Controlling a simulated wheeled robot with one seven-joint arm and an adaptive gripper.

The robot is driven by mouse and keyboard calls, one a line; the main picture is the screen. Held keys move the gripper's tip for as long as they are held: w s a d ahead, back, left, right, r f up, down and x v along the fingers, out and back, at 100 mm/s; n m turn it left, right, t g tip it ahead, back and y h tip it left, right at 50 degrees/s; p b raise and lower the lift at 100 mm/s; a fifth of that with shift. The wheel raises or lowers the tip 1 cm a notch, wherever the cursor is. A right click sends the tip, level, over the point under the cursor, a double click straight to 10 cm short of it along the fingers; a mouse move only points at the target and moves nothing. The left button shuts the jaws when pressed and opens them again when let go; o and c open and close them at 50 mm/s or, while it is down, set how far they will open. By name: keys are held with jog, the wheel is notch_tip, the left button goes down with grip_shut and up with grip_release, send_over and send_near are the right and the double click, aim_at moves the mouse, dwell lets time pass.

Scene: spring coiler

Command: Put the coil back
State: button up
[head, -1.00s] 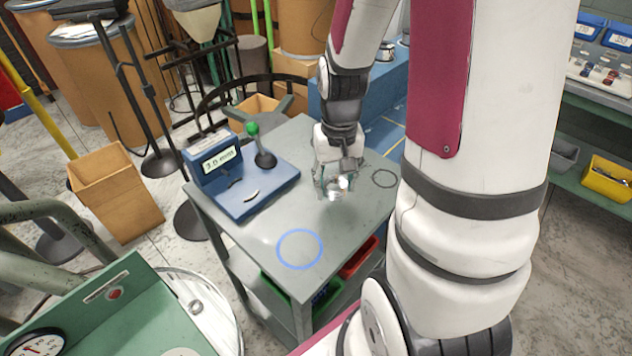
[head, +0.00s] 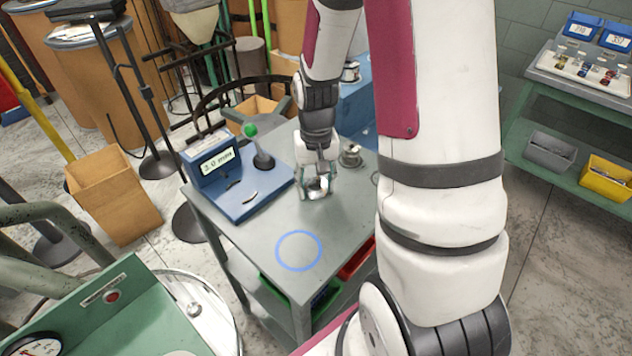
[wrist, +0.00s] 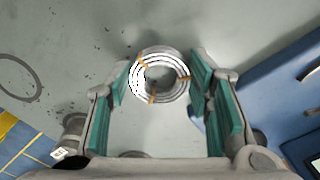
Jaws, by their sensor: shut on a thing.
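The coil (wrist: 143,88), a shiny wire ring with orange ties, sits between the teal pads of my gripper (wrist: 160,78) in the wrist view. My gripper (head: 317,188) is shut on it above the grey table (head: 270,225) in the head view, where the coil is mostly hidden by the fingers. A light blue ring mark (head: 280,246) is on the table's near part, nearer the camera than my gripper. A dark ring outline (wrist: 38,88) also lies on the table; in the head view my arm mostly covers it.
A blue device (head: 212,163) with a display and a green-knobbed lever (head: 250,131) stands left of my gripper. A small metal item (head: 351,156) stands behind it. Red and green bins sit under the tabletop. The surface around the blue ring is clear.

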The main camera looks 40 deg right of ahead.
aim_at(316, 187)
jog(key=shift+f, duration=0.15)
jog(key=o, duration=1.4)
jog(key=shift+o, duration=0.2)
notch_tip(316, 187, up, 12)
jog(key=s+a+r+n+t, duration=0.2)
jog(key=s+a+r, duration=0.4)
jog(key=s, duration=0.2)
jog(key=s+a+r+n+t, duration=0.2)
jog(key=s+a+r, duration=0.4)
jog(key=s, duration=0.3)
jog(key=shift+a+r+n+p, duration=0.25)
jog(key=shift+r+n+p, duration=0.15)
jog(key=shift+r+n, duration=0.3)
jog(key=shift+f, duration=0.1)
